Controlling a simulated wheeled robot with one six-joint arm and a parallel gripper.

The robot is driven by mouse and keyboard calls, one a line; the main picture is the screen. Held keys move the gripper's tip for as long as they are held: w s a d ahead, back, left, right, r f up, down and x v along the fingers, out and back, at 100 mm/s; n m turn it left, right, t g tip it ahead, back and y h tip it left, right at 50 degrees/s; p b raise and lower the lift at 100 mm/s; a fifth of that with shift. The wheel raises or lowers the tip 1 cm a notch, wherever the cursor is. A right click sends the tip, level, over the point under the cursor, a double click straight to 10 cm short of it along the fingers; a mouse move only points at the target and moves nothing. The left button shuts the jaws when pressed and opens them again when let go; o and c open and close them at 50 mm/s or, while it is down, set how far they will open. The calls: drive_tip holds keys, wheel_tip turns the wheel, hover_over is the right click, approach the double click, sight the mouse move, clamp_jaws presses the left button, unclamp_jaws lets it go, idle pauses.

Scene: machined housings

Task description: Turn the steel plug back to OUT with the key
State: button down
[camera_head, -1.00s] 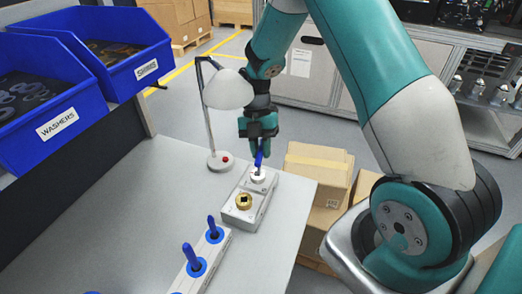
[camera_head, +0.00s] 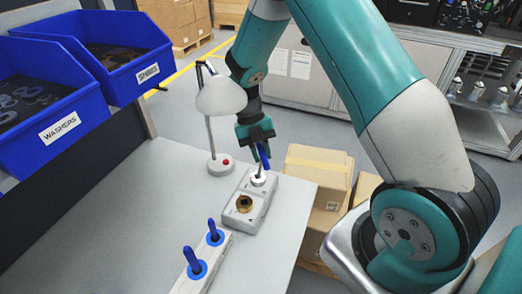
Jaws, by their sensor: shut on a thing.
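The grey housing (camera_head: 240,212) lies on the bench near its right edge. My gripper (camera_head: 260,146) is above the steel plug, shut on a blue-handled key (camera_head: 263,158). The key leans, with its lower end at the steel plug; I cannot tell how deep it sits. The markings on the housing are too small to read.
A white lamp (camera_head: 221,98) stands just left of the housing. A rack (camera_head: 205,268) with blue-handled keys (camera_head: 195,262) is in front. Blue bins of washers (camera_head: 40,118) and shims (camera_head: 125,55) are at left. Cardboard boxes (camera_head: 318,170) stand beyond the right edge. The bench's left part is clear.

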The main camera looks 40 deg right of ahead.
drive_tip(key=shift+s+f+n, duration=0.1)
drive_tip(key=shift+s+n, duration=0.1)
drive_tip(key=shift+n, duration=0.1)
drive_tip(key=c, duration=0.9)
unclamp_jaws()
drive_tip(key=shift+d, duration=0.1)
drive_tip(key=shift+w, duration=0.1)
drive_tip(key=b+v, duration=0.1)
drive_tip(key=v, duration=0.7)
drive_tip(key=b+v, duration=0.1)
drive_tip(key=v, duration=0.8)
drive_tip(key=shift+w+a+r, duration=0.1)
drive_tip(key=shift+a+r, duration=0.1)
drive_tip(key=shift+r, duration=0.05)
